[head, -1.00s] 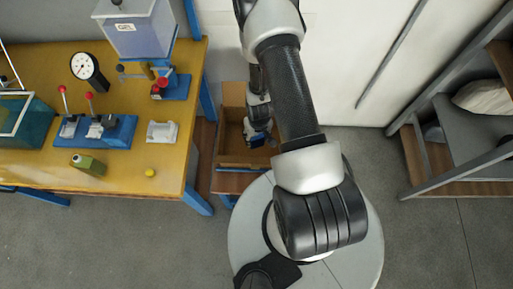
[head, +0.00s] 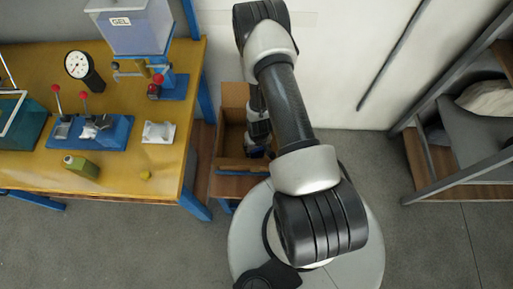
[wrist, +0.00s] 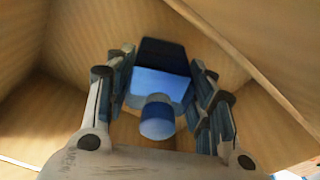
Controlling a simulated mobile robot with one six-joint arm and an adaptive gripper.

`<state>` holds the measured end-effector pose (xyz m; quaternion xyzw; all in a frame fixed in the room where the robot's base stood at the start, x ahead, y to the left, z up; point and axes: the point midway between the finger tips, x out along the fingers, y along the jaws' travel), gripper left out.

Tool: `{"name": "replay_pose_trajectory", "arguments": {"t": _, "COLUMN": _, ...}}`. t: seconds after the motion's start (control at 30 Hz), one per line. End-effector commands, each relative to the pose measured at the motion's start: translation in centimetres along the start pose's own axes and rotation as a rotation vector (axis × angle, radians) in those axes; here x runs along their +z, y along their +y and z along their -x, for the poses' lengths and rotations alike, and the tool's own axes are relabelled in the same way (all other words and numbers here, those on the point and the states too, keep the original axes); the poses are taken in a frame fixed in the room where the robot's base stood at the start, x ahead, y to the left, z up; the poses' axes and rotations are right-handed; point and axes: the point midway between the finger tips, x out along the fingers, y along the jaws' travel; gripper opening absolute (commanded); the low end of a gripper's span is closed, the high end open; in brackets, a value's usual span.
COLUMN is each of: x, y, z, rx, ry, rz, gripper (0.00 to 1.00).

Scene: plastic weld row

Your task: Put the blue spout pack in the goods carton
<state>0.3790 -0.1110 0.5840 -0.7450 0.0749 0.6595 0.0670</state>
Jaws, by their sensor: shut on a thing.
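The blue spout pack (wrist: 160,80) shows in the wrist view, its round blue cap (wrist: 157,120) facing the camera. My gripper (wrist: 160,85) is shut on the pack, with a finger on each side of it. The goods carton (head: 233,97) stands open beside the workbench in the head view. My gripper and the pack are down inside the carton, whose brown cardboard walls (wrist: 75,60) surround them in the wrist view. My arm hides part of the carton in the head view, and the pack is barely visible there. I cannot tell whether the pack touches the carton floor.
The yellow workbench (head: 110,185) is left of the carton. It holds a gel tank (head: 133,28), a dial gauge (head: 78,65), a red-levered fixture (head: 90,132), a white cradle (head: 158,132) and a green pack (head: 81,166). A grey shelf rack (head: 455,185) stands at right.

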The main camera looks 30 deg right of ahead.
Motion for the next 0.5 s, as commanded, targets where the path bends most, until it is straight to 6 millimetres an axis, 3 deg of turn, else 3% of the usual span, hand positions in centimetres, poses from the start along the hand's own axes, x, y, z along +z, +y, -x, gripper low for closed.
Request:
{"name": "replay_pose_trajectory", "arguments": {"t": 0.03, "x": 0.02, "y": 0.00, "z": -0.19, "rx": 0.000, "ry": 0.000, "rz": 0.000, "gripper": 0.21}}
{"name": "replay_pose_trajectory", "arguments": {"t": 0.07, "x": 0.03, "y": 0.00, "z": -0.24, "rx": 0.000, "ry": 0.000, "rz": 0.000, "gripper": 0.50}}
{"name": "replay_pose_trajectory", "arguments": {"t": 0.33, "x": 0.03, "y": 0.00, "z": -0.19, "rx": 0.000, "ry": 0.000, "rz": 0.000, "gripper": 0.68}}
{"name": "replay_pose_trajectory", "arguments": {"t": 0.5, "x": 0.03, "y": 0.00, "z": -0.19, "rx": 0.000, "ry": 0.000, "rz": 0.000, "gripper": 0.70}}
